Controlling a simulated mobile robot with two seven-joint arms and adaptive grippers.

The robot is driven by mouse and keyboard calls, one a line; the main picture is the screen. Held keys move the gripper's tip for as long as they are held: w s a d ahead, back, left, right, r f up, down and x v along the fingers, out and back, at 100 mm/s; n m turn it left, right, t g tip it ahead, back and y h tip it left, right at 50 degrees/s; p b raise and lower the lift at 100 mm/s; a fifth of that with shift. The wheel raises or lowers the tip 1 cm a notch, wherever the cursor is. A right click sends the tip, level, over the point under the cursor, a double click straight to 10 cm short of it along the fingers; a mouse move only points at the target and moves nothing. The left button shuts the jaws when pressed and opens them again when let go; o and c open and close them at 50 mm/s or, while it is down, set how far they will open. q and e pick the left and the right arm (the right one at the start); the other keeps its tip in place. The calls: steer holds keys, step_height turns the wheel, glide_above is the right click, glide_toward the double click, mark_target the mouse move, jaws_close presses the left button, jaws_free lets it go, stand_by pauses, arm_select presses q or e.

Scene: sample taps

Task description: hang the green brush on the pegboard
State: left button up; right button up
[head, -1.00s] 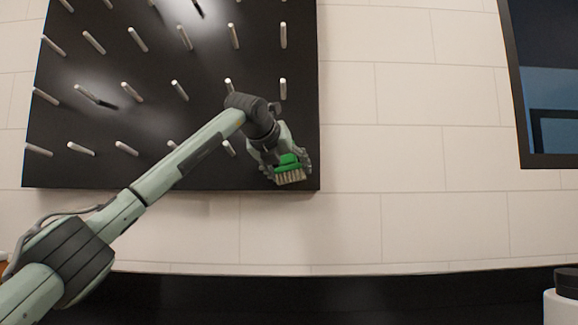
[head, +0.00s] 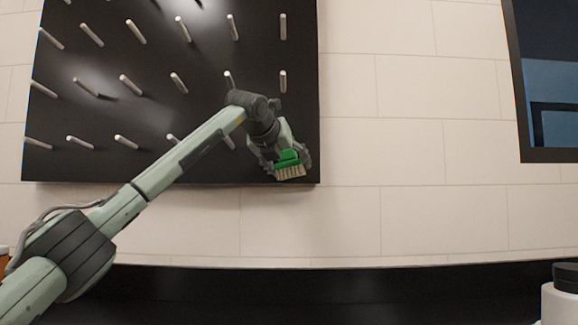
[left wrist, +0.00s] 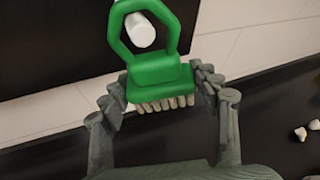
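The green brush (left wrist: 160,80) has a hexagonal loop handle and pale bristles pointing down. It also shows in the head view (head: 287,160), in front of the lower right corner of the black pegboard (head: 215,135). My left gripper (head: 282,165) has its fingers on either side of the brush's block and appears shut on it; it also shows in the left wrist view (left wrist: 161,85). A white peg (left wrist: 141,30) shows inside the handle loop, its end facing the camera. How far the peg goes through is unclear. My right gripper is not in view.
Several pale pegs in rows stick out of the board, with one (head: 283,82) above the gripper. The tiled wall (head: 420,150) to the right is bare up to a dark-framed window (head: 545,155). A white container (head: 560,305) stands at the lower right.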

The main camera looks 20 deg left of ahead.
arm_select(q)
steer(key=o, duration=0.4)
steer(key=shift+o, duration=0.2)
steer(key=v, duration=1.2)
